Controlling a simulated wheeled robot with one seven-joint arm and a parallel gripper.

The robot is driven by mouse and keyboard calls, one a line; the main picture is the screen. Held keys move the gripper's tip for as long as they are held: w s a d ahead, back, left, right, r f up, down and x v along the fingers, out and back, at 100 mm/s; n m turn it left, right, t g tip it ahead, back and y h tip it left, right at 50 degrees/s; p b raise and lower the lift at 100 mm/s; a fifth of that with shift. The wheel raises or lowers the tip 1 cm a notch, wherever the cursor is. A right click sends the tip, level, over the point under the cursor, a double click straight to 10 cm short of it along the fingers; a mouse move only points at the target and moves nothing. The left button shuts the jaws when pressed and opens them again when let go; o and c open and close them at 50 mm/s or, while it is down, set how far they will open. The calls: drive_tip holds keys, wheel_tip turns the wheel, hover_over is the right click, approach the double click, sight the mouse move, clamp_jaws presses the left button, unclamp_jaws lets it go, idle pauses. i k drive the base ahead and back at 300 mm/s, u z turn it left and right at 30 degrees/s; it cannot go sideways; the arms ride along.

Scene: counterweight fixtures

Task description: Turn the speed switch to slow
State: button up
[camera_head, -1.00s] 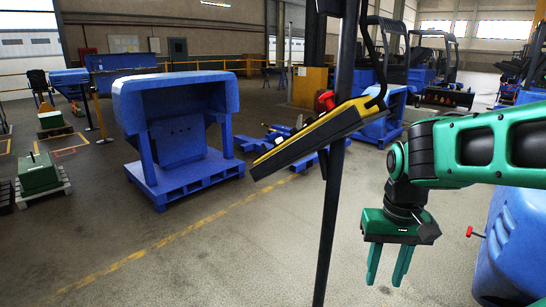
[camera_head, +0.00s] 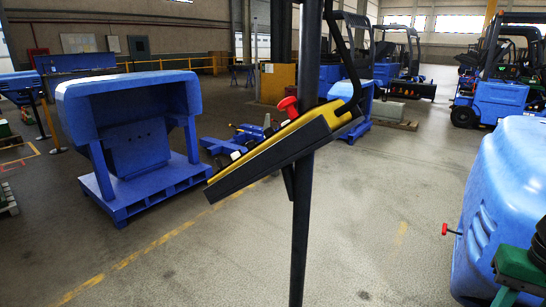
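A yellow and black control box (camera_head: 275,152) is fixed at a tilt to a black upright pole (camera_head: 302,220) in the middle of the view. I see it from its side, so its dark side panel faces me. A red knob (camera_head: 288,104) stands on its upper part. Small dark and light controls (camera_head: 238,153) stick up along its top face; I cannot tell which is the speed switch or how it is set. My gripper (camera_head: 507,297) shows only in part at the lower right edge, far right of the box and apart from it. Its fingers are mostly cut off.
A blue housing with a small red handle (camera_head: 449,230) stands at the right, near my gripper. A large blue shell on a blue pallet (camera_head: 170,187) stands at the left. Forklifts (camera_head: 490,95) are parked behind. The floor around the pole (camera_head: 390,250) is clear.

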sight(218, 162)
drive_tip(key=z, duration=2.15)
drive_tip(key=k, duration=1.9)
drive_tip(key=u, duration=1.95)
drive_tip(key=i, duration=0.9)
drive_tip(key=u, duration=0.05)
